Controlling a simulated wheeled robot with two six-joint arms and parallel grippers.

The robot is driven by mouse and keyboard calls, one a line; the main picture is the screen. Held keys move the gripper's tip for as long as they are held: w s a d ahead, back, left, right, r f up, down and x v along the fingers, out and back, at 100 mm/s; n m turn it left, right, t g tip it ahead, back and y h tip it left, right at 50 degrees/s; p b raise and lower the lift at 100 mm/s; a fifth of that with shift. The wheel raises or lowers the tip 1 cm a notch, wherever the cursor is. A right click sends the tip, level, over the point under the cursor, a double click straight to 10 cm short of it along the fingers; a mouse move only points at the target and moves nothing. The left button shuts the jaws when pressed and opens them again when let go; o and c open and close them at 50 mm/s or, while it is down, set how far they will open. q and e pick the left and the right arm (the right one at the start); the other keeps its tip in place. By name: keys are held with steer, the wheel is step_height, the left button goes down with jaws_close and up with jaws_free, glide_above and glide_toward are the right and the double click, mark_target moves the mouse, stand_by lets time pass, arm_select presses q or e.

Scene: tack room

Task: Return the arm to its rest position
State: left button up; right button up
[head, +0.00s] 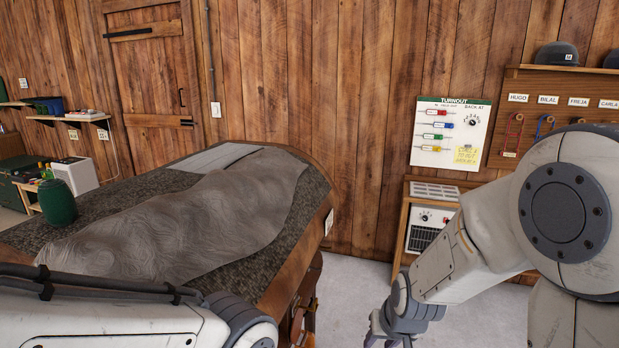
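My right arm (465,250) comes in from the right and bends down toward the bottom edge. Only a small part of its wrist end (385,328) shows there, cut off by the frame, so its fingers cannot be made out. My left arm (120,322) lies across the bottom left corner, in front of the covered table. It ends in a dark grey joint (240,320) at the bottom edge. The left gripper is out of view.
A table (318,190) with a dark speckled top bears a lumpy grey cover (190,220). A dark green canister (58,203) stands at left. A low cabinet (425,228) stands against the plank wall (345,100). Pale floor (352,290) is clear between table and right arm.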

steer(key=s+d+r+n+g, duration=0.1)
steer(key=s+d, duration=0.1)
steer(key=s, duration=0.2)
steer(key=s+d+g, duration=0.1)
steer(key=s+d, duration=0.2)
steer(key=s, duration=0.2)
steer(key=s+a+r+n+g, duration=0.1)
steer(key=s+a+r+n, duration=0.2)
steer(key=s+a, duration=0.3)
steer(key=s+a+r+n+g, duration=0.1)
steer(key=s+a+r+n, duration=0.1)
steer(key=s+a+n, duration=0.2)
steer(key=s+a, duration=0.3)
steer(key=a, duration=0.1)
steer(key=shift+s+a+r+g, duration=0.15)
steer(key=shift+s+r+g, duration=0.15)
steer(key=shift+r, duration=0.1)
